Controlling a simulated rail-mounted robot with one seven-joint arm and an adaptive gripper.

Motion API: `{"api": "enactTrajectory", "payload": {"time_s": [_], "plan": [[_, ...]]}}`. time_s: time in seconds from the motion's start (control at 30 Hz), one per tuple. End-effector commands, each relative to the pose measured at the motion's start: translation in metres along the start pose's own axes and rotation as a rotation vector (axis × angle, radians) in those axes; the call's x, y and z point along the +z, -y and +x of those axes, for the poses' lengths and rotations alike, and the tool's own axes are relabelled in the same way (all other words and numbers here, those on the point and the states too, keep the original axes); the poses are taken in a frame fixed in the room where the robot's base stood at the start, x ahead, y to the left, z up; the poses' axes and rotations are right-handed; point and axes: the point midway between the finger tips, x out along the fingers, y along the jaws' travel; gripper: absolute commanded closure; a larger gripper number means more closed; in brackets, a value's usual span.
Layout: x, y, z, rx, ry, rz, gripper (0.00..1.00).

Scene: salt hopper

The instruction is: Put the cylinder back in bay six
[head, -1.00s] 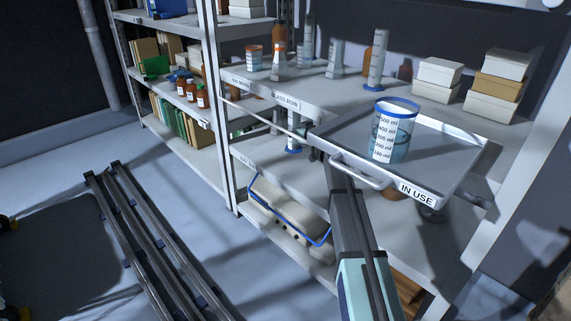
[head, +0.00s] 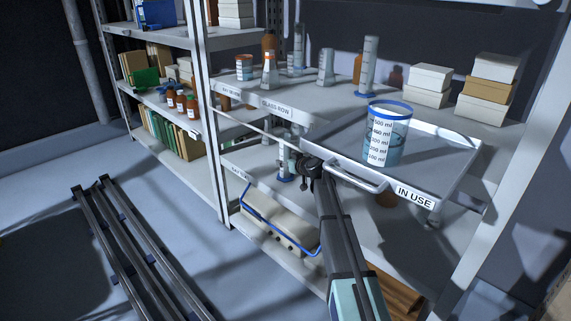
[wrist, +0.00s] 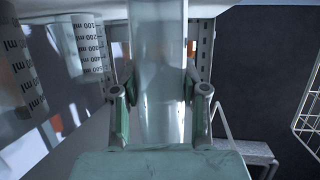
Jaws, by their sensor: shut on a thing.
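My gripper (head: 306,168) reaches in under the tray at the middle shelf level, seen from behind in the head view. In the wrist view my gripper (wrist: 158,105) is shut around a clear, upright cylinder (wrist: 160,60), with one finger on each side. In the head view the cylinder (head: 284,163) shows a blue foot just left of the gripper, low over the middle shelf (head: 250,160). I cannot tell whether the foot touches the shelf. A small label (head: 239,173) on that shelf's left edge is hard to read.
A pull-out tray (head: 330,160) marked IN USE holds a large blue-rimmed beaker (head: 378,150) above my arm. Several glass vessels stand on the upper shelf (head: 320,100). Graduated vessels (wrist: 88,45) stand left of the gripper in the wrist view. A rack post (head: 205,110) stands left.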

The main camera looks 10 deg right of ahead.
Motion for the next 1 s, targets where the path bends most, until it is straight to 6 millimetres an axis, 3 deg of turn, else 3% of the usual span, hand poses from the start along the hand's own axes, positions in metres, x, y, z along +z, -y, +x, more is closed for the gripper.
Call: {"api": "enactTrajectory", "payload": {"time_s": [0.37,0.4,0.47,1.0], "plan": [[0.0032,0.0001,0.0012,0.000,-0.001,0.001,1.00],[0.0025,0.0001,0.0009,0.000,0.000,0.001,0.50],[0.0020,0.0001,0.0007,0.000,0.000,0.001,0.32],[-0.0013,0.0005,-0.0060,0.000,0.000,0.001,0.32]]}}
